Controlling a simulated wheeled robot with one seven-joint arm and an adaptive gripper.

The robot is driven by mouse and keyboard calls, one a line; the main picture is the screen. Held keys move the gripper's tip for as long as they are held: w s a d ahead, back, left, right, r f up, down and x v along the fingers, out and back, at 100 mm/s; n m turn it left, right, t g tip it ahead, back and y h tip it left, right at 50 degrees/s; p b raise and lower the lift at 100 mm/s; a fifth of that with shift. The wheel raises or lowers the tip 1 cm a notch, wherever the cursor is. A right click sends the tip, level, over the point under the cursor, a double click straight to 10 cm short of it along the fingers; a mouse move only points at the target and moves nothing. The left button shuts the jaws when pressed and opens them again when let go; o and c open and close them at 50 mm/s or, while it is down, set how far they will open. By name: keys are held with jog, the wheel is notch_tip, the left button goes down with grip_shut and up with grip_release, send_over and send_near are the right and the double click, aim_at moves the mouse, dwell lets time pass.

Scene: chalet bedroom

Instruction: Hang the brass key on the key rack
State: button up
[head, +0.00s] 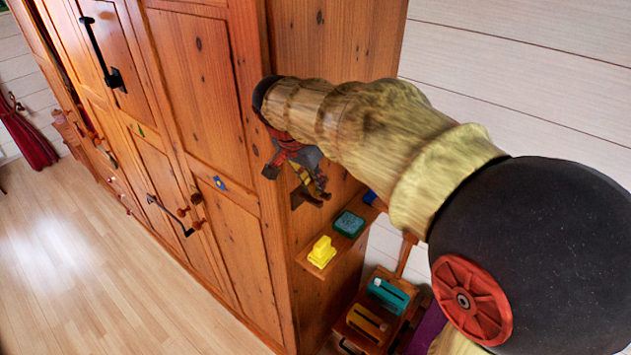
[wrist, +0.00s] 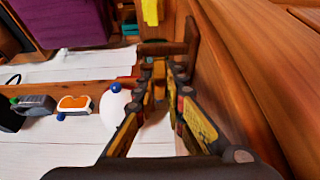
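My gripper (head: 314,186) is beside the side panel of the wooden wardrobe, partly hidden behind my arm in the head view. In the wrist view the fingers of my gripper (wrist: 159,88) close in on a narrow brass-coloured piece, which looks like the brass key (wrist: 159,69). Its full shape is not clear. A dark brown wooden piece, seemingly the key rack (wrist: 178,48), is just beyond the fingertips. It also shows low beside the gripper in the head view (head: 299,199). I cannot tell whether key and rack touch.
The wardrobe (head: 203,80) fills the left and centre. Below the gripper, a small shelf holds a yellow block (head: 322,252) and a teal block (head: 349,223). A lower wooden stand (head: 365,322) holds coloured items. Light floor (head: 70,260) is free at left.

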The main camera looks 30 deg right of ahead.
jog(key=o, duration=0.5)
jog(key=shift+o, duration=0.2)
jog(key=v, duration=1.2)
jog(key=s+a+f+n+t+y+b, duration=0.1)
jog(key=s+a+f+n+b, duration=0.2)
jog(key=s+f+b, duration=0.3)
jog(key=s+a+f+n+t+y+b, duration=0.1)
jog(key=s+f+n+b, duration=0.5)
jog(key=f, duration=0.8)
jog(key=s+a+f+n+t+y+b, duration=0.2)
jog(key=s+a+f+n+b, duration=0.3)
jog(key=f, duration=0.5)
jog(key=shift+s+a+f+b, duration=0.2)
jog(key=shift+s+b, duration=0.2)
jog(key=shift+s, duration=0.2)
